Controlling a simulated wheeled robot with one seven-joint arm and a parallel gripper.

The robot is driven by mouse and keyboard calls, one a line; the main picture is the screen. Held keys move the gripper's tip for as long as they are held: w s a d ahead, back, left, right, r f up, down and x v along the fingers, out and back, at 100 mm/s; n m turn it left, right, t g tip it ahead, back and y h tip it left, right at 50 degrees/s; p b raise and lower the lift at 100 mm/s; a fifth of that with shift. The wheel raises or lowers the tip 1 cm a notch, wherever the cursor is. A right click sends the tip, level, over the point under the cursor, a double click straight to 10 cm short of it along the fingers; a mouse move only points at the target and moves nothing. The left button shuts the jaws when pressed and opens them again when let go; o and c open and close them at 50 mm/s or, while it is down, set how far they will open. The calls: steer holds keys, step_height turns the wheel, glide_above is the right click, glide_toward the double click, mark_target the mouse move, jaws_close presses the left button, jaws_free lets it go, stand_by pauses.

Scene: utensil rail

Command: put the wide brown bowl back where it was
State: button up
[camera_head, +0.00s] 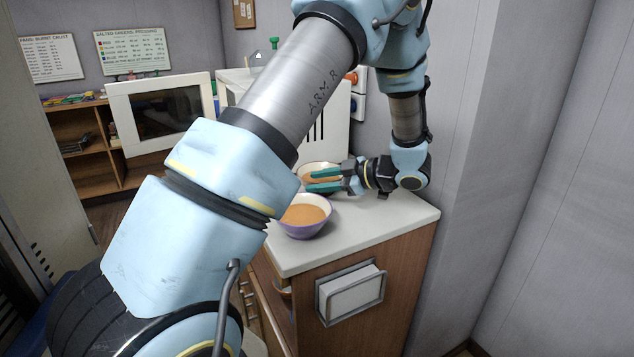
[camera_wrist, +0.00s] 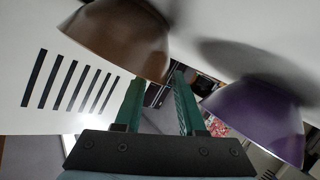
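The wide brown bowl (camera_head: 318,166) stands on the white counter at the far side of the purple bowl, partly covered by my gripper in the head view. In the wrist view, which is upside down, the brown bowl (camera_wrist: 118,38) fills the upper left, with its rim near my fingertips. My gripper (camera_head: 322,180) reaches in from the right with its green fingers apart. The fingers also show in the wrist view (camera_wrist: 160,85), with a clear gap between them. I cannot tell whether a finger touches the brown bowl.
A purple bowl (camera_head: 304,216) with an orange-brown inside stands close in front on the counter (camera_head: 385,215); it also shows in the wrist view (camera_wrist: 256,112). A white slotted panel (camera_head: 337,120) stands behind. The counter's right front part is clear.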

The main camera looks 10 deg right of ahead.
steer(key=b+v, duration=0.1)
steer(key=v, duration=1)
steer(key=shift+s+d+r+b, duration=0.1)
steer(key=shift+d+b, duration=0.1)
steer(key=shift+b, duration=0.2)
